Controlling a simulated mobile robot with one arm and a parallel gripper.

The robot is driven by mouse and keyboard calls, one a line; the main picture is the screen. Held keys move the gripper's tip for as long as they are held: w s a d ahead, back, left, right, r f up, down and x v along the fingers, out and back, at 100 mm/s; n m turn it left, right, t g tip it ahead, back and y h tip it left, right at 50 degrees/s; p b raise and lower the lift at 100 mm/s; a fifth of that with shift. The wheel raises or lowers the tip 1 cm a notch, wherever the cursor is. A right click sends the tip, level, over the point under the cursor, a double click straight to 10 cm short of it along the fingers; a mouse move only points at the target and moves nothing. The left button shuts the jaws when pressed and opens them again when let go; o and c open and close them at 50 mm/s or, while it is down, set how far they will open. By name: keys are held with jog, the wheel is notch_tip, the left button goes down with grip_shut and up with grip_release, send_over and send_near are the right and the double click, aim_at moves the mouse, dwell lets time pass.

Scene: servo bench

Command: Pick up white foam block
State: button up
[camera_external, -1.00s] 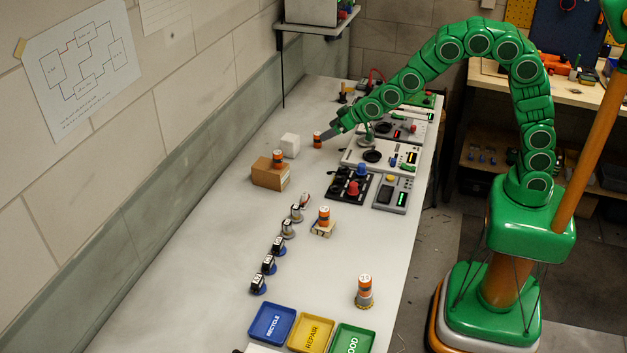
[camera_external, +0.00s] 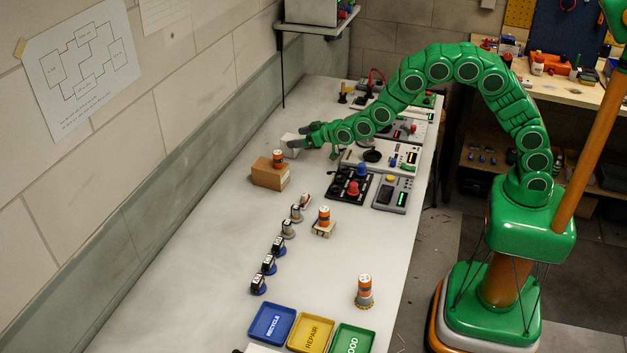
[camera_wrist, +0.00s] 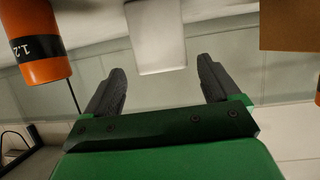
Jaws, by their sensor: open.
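The white foam block (camera_external: 289,142) stands on the bench behind the brown box in the external view, partly covered by my gripper (camera_external: 297,136). In the wrist view the white foam block (camera_wrist: 157,36) is at the top centre, beyond and between the two dark fingers of my gripper (camera_wrist: 160,82). The fingers are open with a clear gap, and nothing is held. The block appears just ahead of the fingertips; I cannot tell the exact distance.
An orange cylinder marked 1.2 (camera_wrist: 37,45) is close by at the wrist view's left. A brown box (camera_external: 268,175) with an orange-and-black cylinder (camera_external: 278,158) on top stands nearby. Bench instruments (camera_external: 380,158) lie to the right. The bench's left part is clear.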

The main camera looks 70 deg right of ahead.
aim_at(285, 139)
jog(key=shift+x, duration=3.25)
jog(key=shift+a, duration=0.15)
jog(key=c, duration=1)
jog(key=shift+c, duration=0.2)
